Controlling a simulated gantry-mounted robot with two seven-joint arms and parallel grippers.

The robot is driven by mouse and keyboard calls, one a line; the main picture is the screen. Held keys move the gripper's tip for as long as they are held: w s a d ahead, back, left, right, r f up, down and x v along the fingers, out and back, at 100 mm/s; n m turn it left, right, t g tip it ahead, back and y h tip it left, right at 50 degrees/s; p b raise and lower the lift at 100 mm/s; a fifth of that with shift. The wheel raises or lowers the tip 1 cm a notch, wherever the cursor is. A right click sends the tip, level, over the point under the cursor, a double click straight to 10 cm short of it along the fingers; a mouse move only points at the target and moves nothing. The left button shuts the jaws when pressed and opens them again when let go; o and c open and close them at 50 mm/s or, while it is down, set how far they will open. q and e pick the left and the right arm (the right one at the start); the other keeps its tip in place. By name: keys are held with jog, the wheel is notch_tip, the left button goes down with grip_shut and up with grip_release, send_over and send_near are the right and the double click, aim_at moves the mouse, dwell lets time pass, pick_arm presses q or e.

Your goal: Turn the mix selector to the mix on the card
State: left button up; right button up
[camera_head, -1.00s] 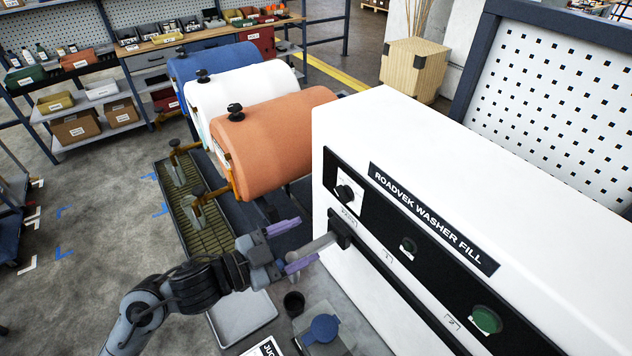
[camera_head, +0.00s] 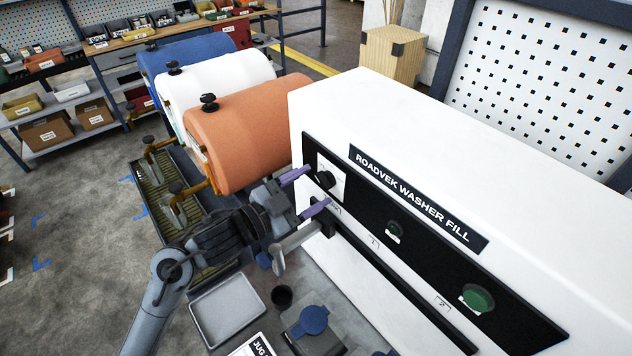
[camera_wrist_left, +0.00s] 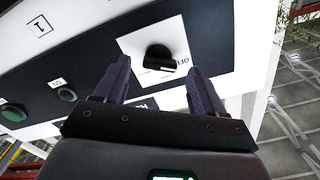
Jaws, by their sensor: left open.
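The mix selector is a black knob (camera_head: 326,180) on a white square plate at the left end of the washer fill panel. In the left wrist view the knob (camera_wrist_left: 160,58) sits ahead of and between my open fingers, with "OFF" lettering on its plate (camera_wrist_left: 187,50). My left gripper (camera_head: 306,190) is open, its purple fingers pointing at the plate with the knob just beyond the tips. It also shows in the left wrist view (camera_wrist_left: 160,88). The card (camera_head: 258,346) at the bottom edge reads "JUG" and is cut off. My right gripper is out of view.
The white machine (camera_head: 440,150) carries a smaller knob (camera_head: 394,231), a green button (camera_head: 477,298) and a grey lever (camera_head: 297,237) under the left gripper. A grey tray (camera_head: 227,309), a black cup (camera_head: 282,296) and a blue-lidded jug (camera_head: 313,321) stand below. Coloured drums (camera_head: 250,130) stand left.

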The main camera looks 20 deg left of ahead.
aim_at(324, 180)
pick_arm(q)
jog(key=shift+x, duration=1.05)
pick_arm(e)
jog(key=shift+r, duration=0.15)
pick_arm(q)
jog(key=shift+c, duration=0.3)
jog(key=c, duration=1)
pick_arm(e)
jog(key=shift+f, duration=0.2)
pick_arm(q)
jog(key=m+b, duration=0.7)
jog(key=m, duration=0.4)
jog(key=shift+d+m, duration=0.1)
jog(key=shift+m, duration=0.3)
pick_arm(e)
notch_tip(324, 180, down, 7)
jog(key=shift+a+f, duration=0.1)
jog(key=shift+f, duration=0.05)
pick_arm(q)
jog(key=shift+b, duration=0.3)
